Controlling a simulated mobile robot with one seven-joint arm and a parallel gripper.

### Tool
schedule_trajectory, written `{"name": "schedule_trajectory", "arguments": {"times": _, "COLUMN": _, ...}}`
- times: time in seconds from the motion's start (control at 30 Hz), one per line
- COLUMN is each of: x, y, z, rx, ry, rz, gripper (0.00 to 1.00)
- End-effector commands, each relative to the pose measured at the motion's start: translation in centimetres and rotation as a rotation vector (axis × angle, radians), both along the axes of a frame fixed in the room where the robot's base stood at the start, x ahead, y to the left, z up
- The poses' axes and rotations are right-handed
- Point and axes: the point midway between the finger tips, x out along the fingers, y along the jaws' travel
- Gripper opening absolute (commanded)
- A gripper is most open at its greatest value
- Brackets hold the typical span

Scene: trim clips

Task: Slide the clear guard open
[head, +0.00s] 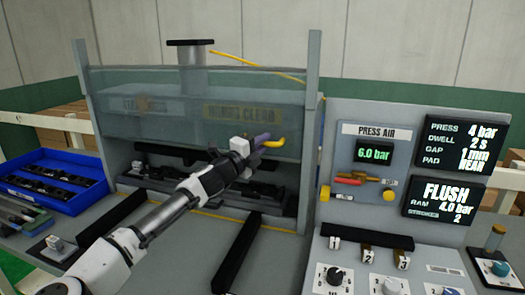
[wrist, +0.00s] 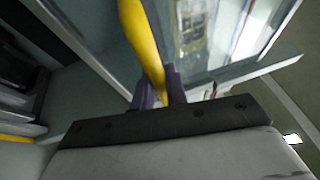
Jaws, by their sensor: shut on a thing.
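The clear guard (head: 210,105) stands in front of the press between two grey posts, a tinted see-through panel with faint lettering. Its lower edge hangs above the lower fixtures, leaving a gap under it. A yellow handle (head: 272,143) shows at the guard's lower right. My gripper (head: 262,141) is at this handle, its purple fingers shut on it. In the wrist view the yellow handle (wrist: 142,45) runs down between the two dark purple fingers (wrist: 160,88). The guard panel (wrist: 250,25) also shows behind it there.
A blue tray (head: 90,197) with dark clips stands at the left. A control panel (head: 365,240) with knobs and displays stands at the right. Two black rails (head: 237,252) run forward on the bench. Dark fixtures (head: 275,190) lie under the guard.

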Motion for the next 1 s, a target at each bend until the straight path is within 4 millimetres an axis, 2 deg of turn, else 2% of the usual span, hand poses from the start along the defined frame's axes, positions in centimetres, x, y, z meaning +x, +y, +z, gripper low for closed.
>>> {"name": "schedule_trajectory", "arguments": {"times": 0.37, "x": 0.0, "y": 0.0, "z": 0.3, "rx": -0.001, "ry": -0.001, "rz": 0.000, "gripper": 0.00}}
{"name": "schedule_trajectory", "arguments": {"times": 0.4, "x": 0.0, "y": 0.0, "z": 0.3, "rx": -0.001, "ry": -0.001, "rz": 0.000, "gripper": 0.18}}
{"name": "schedule_trajectory", "arguments": {"times": 0.53, "x": 0.0, "y": 0.0, "z": 0.3, "rx": -0.001, "ry": -0.001, "rz": 0.000, "gripper": 0.35}}
{"name": "schedule_trajectory", "arguments": {"times": 0.87, "x": -0.1, "y": 0.2, "z": 0.1, "rx": 0.000, "ry": 0.000, "rz": 0.001, "gripper": 0.36}}
{"name": "schedule_trajectory", "arguments": {"times": 1.0, "x": -1.2, "y": 1.2, "z": -0.3, "rx": 0.000, "ry": -0.001, "rz": 0.002, "gripper": 0.36}}
